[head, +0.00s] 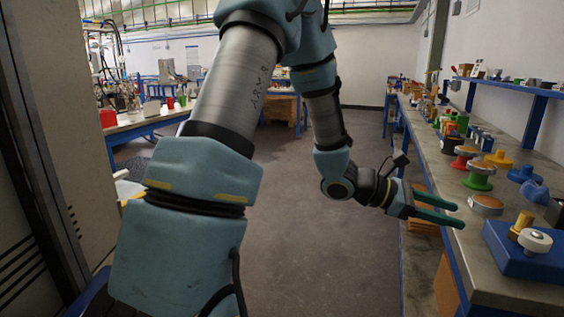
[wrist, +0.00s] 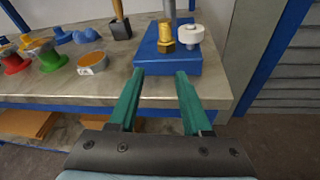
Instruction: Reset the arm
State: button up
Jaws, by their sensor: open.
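My gripper (head: 440,207) has two green fingers and is at the front edge of the right-hand bench in the head view. It is open with nothing between the fingers. In the wrist view my gripper (wrist: 157,100) points at a blue block (wrist: 160,63) on the bench, with the fingertips close to its near side; I cannot tell if they touch. A brass fitting (wrist: 166,38) and a white knob (wrist: 191,34) stand on the block. My arm (head: 235,95) is bent, reaching across the aisle to the right.
The bench (head: 483,285) holds several flanged vessels, including a green one (head: 479,176), a yellow one (head: 498,160) and a blue one (head: 534,191). A blue shelf (head: 535,91) runs above it. A grey cabinet (head: 45,120) stands close at left. The aisle floor (head: 310,255) is clear.

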jog(key=w+a+m+t+y+p, duration=0.1)
jog(key=a+m+y, duration=0.6)
jog(key=a, duration=1.2)
jog(key=w+a+m+t+y+p, duration=0.1)
jog(key=a+m+t+y+p, duration=0.3)
jog(key=a, duration=1.6)
jog(key=m+y, duration=0.3)
jog(key=shift+a+y, duration=0.3)
